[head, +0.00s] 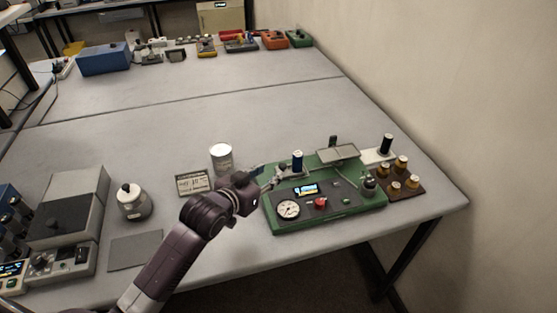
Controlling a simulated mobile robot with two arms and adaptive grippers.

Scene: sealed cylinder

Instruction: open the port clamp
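A green test unit (349,199) sits near the right end of the table, with a gauge (288,210), a small lit screen (306,189) and a red knob (320,202). I cannot make out for sure which part is the port clamp. My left gripper (264,176) is at the unit's back left corner, left of the blue cylinder; its fingers are small and partly hidden, so its opening is unclear. My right gripper is out of view.
A dark-topped white cylinder (386,145) and a brown block with several pegs (411,182) are to the right. A jar (131,201) and grey mat (135,250) lie left.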

